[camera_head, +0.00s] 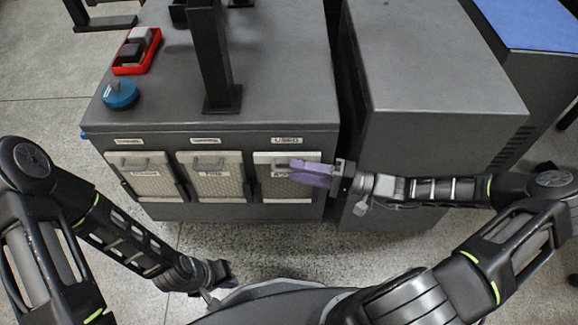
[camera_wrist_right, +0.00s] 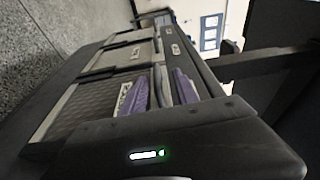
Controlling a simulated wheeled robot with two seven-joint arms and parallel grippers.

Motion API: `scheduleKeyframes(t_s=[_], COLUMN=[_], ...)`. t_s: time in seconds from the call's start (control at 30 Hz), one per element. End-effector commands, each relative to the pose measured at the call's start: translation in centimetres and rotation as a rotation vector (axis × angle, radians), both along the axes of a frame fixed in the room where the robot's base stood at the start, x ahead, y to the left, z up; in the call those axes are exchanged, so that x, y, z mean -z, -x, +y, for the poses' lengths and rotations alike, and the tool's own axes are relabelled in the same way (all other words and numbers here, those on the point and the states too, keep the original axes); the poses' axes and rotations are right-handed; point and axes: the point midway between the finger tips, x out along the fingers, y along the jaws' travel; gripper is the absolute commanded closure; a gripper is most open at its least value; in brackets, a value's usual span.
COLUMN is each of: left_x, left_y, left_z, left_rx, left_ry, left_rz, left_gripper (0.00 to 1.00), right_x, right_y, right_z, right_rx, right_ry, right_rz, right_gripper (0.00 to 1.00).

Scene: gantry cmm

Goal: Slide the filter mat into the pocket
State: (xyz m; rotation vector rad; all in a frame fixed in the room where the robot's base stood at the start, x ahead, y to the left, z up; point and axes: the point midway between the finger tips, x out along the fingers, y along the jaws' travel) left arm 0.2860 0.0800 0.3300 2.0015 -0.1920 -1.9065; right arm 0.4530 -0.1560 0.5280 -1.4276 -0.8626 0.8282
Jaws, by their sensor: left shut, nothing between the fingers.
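Three pale, woven-faced mats with grey handles stand at the cabinet front: a left one (camera_head: 145,180), a middle one (camera_head: 215,185) and a right one (camera_head: 272,189) under a "USED" label (camera_head: 286,141). The right mat's face also shows in the right wrist view (camera_wrist_right: 88,122). My right gripper (camera_head: 305,172) has its purple fingers at this mat's handle and partly hides its label. In the right wrist view a grey bar shows between the fingers (camera_wrist_right: 160,90); whether they clamp it is unclear. My left gripper (camera_head: 229,275) is shut and empty, low and away from the cabinet.
On the cabinet top (camera_head: 160,100) are a red tray (camera_head: 127,71) with blocks, a blue round knob (camera_head: 120,93) and a dark upright column (camera_head: 212,60). A large grey box (camera_head: 435,70) stands close to the right. Speckled floor (camera_head: 255,245) is clear before the cabinet.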

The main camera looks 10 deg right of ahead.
Motion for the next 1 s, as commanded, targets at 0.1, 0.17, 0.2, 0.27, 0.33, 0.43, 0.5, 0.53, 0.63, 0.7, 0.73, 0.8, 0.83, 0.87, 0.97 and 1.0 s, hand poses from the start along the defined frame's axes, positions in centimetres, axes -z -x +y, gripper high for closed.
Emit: scheduleKeyframes(t_s=[0.1,0.17,0.2,0.27,0.33,0.43,0.5,0.53,0.63,0.7,0.73,0.8,0.83,0.87,0.97,1.0], left_x=[-0.6,-0.7,-0.7,-0.8,-0.8,-0.8,-0.8,-0.8,-0.8,-0.8,-0.8,-0.8,-0.8,-0.8,-0.8,-0.8], left_y=[0.1,0.2,0.2,0.2,0.3,0.3,0.3,0.3,0.3,0.3,0.2,0.2,0.2,0.2,0.2,0.2], left_z=[-0.1,-0.2,-0.2,-0.2,-0.2,-0.2,-0.2,-0.2,-0.2,-0.2,-0.2,-0.2,-0.2,-0.2,-0.2,-0.2], left_rx=[0.003,0.005,0.005,0.006,0.006,0.006,0.006,0.006,0.006,0.006,0.006,0.006,0.006,0.006,0.006,0.006], left_ry=[0.002,0.003,0.004,0.004,0.004,0.004,0.004,0.004,0.004,0.004,0.004,0.004,0.004,0.004,0.004,0.004], left_rz=[0.003,0.003,0.004,0.004,0.005,0.005,0.005,0.005,0.005,0.005,0.004,0.004,0.004,0.004,0.004,0.004], left_gripper=[1.00,1.00,1.00,1.00,1.00,1.00,1.00,1.00,1.00,1.00,1.00,1.00,1.00,1.00,1.00,1.00], right_x=[-0.1,-0.1,-0.1,0.0,0.0,0.0,0.0,0.0,0.0,0.0,0.0,0.0,0.0,0.0,0.3,0.6], right_y=[1.0,1.3,1.6,1.8,2.0,2.0,2.0,2.0,2.0,2.0,2.0,2.0,2.0,2.0,2.2,2.3], right_z=[-1.9,-2.6,-3.0,-3.4,-3.7,-3.7,-3.7,-3.7,-3.7,-3.7,-3.7,-3.7,-3.7,-3.7,-3.1,-2.6], right_rx=[0.002,0.003,0.001,0.001,0.000,-0.001,-0.001,-0.001,0.000,0.000,-0.001,-0.001,-0.001,-0.001,-0.014,-0.027], right_ry=[0.003,0.003,0.001,0.001,0.000,-0.001,-0.001,-0.001,-0.001,0.000,-0.001,-0.001,0.000,0.000,0.006,0.012], right_rz=[0.001,0.001,0.000,0.000,0.001,0.000,0.000,0.000,0.000,0.000,0.000,0.000,0.000,0.001,0.015,0.028], right_gripper=[0.64,0.64,0.64,0.64,0.64,0.64,0.64,0.64,0.64,0.64,0.64,0.64,0.64,0.64,0.64,0.64])
